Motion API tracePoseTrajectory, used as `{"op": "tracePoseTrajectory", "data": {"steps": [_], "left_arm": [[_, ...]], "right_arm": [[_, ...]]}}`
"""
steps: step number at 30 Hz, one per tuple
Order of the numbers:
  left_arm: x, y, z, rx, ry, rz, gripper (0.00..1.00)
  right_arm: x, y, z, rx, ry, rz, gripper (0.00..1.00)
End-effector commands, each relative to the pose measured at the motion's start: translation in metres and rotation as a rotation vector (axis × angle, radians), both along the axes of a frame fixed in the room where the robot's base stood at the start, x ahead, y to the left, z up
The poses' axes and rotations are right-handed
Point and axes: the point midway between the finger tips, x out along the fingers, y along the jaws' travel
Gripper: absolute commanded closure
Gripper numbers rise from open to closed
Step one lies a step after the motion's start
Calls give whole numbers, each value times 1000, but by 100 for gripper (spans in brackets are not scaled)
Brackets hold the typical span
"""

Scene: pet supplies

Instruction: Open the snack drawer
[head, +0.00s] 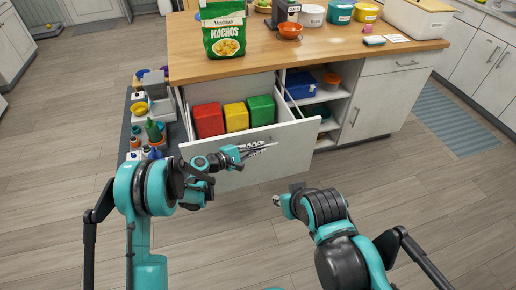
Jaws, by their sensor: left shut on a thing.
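The snack drawer (290,137) is a white drawer pulled well out of the wooden-topped island. Inside it stand a red box (208,120), a yellow box (236,117) and a green box (261,111). My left gripper (262,147) is at the drawer's front face, shut at the handle there; the handle itself is mostly hidden by the fingers. My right gripper (281,201) is low over the floor in front of the island, apart from the drawer; its fingers are too small to tell their state.
A green nachos bag (224,32), an orange bowl (290,30) and several tubs stand on the wooden countertop (190,62). Left of the drawer, bottles and jars stand on a low dark rack (127,123). Open shelves with a blue bin (301,84) are right of the drawer. The floor in front is clear.

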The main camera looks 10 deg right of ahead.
Motion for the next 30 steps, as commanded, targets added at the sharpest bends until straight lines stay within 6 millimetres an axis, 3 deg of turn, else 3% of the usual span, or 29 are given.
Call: {"op": "tracePoseTrajectory", "data": {"steps": [6,9,20,23,30], "left_arm": [[0,0,0,-1,1,2,100],[0,0,0,-1,1,2,69],[-1,3,1,1,0,1,69],[-4,13,3,0,1,2,69],[-22,61,14,0,1,5,69]], "right_arm": [[0,0,0,0,0,0,70],[0,0,0,0,0,0,70],[0,0,0,0,0,0,70],[0,0,0,0,0,0,70],[0,0,0,0,0,0,70]]}}
